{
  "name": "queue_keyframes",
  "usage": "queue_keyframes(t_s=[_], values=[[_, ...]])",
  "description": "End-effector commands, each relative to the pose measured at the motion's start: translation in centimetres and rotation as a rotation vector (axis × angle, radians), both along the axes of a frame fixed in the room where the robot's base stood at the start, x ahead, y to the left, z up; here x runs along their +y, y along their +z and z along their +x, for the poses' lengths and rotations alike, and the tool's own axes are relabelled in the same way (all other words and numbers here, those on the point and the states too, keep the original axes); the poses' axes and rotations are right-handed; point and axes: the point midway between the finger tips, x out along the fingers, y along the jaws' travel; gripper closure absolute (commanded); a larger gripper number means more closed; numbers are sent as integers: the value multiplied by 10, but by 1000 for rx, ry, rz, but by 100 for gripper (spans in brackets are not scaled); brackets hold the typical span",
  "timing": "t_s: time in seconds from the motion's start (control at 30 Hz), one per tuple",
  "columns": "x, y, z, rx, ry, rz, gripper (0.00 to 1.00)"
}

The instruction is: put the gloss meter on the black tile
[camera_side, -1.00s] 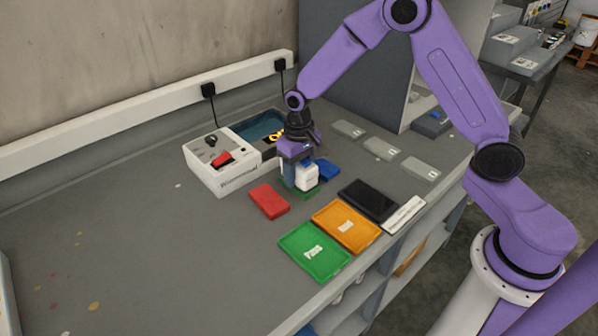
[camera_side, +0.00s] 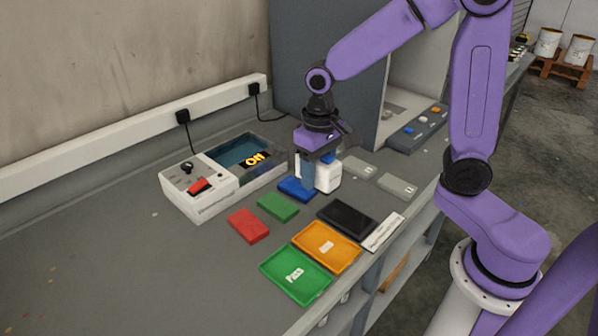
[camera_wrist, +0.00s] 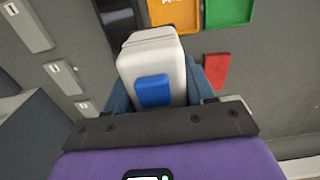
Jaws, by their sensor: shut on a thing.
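The gloss meter (camera_side: 328,174) is a white block with a blue pad, which shows in the wrist view (camera_wrist: 152,90). My gripper (camera_side: 314,180) is shut on it, with a finger on either side in the wrist view. The meter appears raised above the bench, behind the black tile and beside the blue tile. The black tile (camera_side: 347,218) lies flat with nothing on it, behind the orange tray. In the wrist view a dark corner of the black tile (camera_wrist: 117,18) shows past the meter; the meter hides part of it.
Blue (camera_side: 296,189), green (camera_side: 278,207) and red (camera_side: 248,226) tiles lie left of the black tile. Orange (camera_side: 326,246) and green (camera_side: 296,275) trays sit in front. Grey tiles (camera_side: 396,186) lie to the right.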

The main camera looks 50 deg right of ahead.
Motion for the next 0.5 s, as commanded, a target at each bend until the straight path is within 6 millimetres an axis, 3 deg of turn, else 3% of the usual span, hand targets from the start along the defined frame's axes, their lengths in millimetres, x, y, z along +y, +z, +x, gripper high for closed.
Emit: queue_keyframes(t_s=[0.5], values=[[-9, 15, -40, -1, 2, 1, 100]])
